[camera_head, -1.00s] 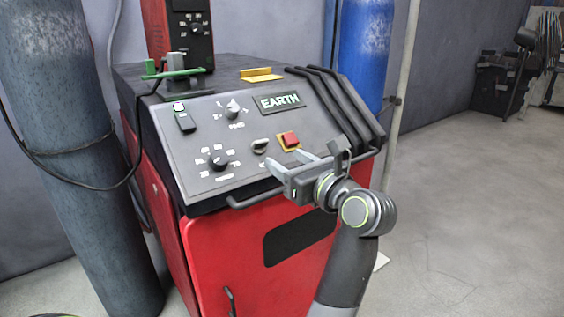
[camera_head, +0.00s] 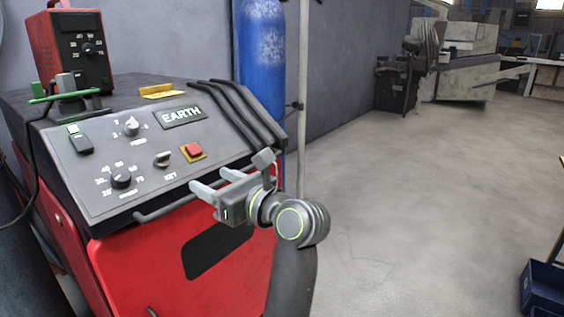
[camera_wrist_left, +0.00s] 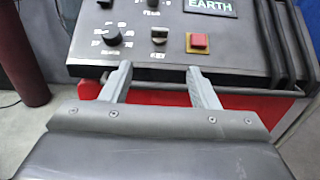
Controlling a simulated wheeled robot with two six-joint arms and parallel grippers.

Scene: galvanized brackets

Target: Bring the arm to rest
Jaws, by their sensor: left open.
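My left gripper (camera_head: 215,181) is open and empty in front of the sloped panel of a red and black welding machine (camera_head: 112,165). In the left wrist view the two fingers (camera_wrist_left: 158,80) stand apart and point at the panel's front edge, with nothing between them. The panel carries a red button on a yellow plate (camera_head: 193,152), a key switch (camera_head: 162,159) and dark knobs. The button also shows in the left wrist view (camera_wrist_left: 199,42), beyond the fingertips. My right gripper is not in view.
A front bar handle (camera_head: 170,209) runs close by the fingers. A blue cylinder (camera_head: 262,60) and a pale pole (camera_head: 303,95) stand behind the machine. A blue bin (camera_head: 545,292) is at the lower right. The floor (camera_head: 400,190) to the right is open.

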